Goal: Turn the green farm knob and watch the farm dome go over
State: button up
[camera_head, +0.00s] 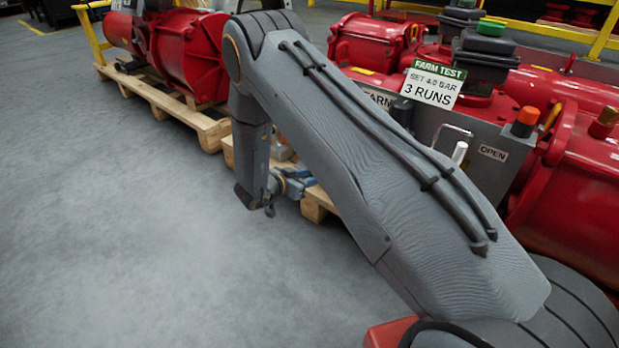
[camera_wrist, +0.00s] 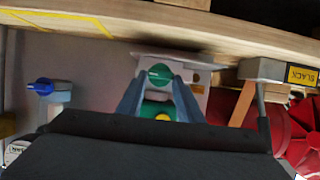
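In the wrist view a round green knob (camera_wrist: 159,74) with a pale mark across its face sits on a light panel, ahead of my gripper. My gripper (camera_wrist: 160,82) has its two grey-blue fingers apart, with the knob between the tips; I see a small gap but cannot tell its depth. A second green part with a yellow spot (camera_wrist: 162,117) shows between the fingers, nearer the camera. In the head view my gripper (camera_head: 292,184) is low beside a pallet, and the green knob is hidden. A dark dome with a green top (camera_head: 491,27) stands behind the FARM plate (camera_head: 379,98); I cannot tell its state.
A blue knob (camera_wrist: 42,87) is left in the wrist view; a box with a yellow label (camera_wrist: 302,75) is right. A wooden beam (camera_wrist: 235,35) crosses above. In the head view are a FARM TEST card (camera_head: 433,82), an orange knob (camera_head: 525,121) and clear grey floor (camera_head: 120,220) at left.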

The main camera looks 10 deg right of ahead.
jog(key=shift+c, duration=1.3)
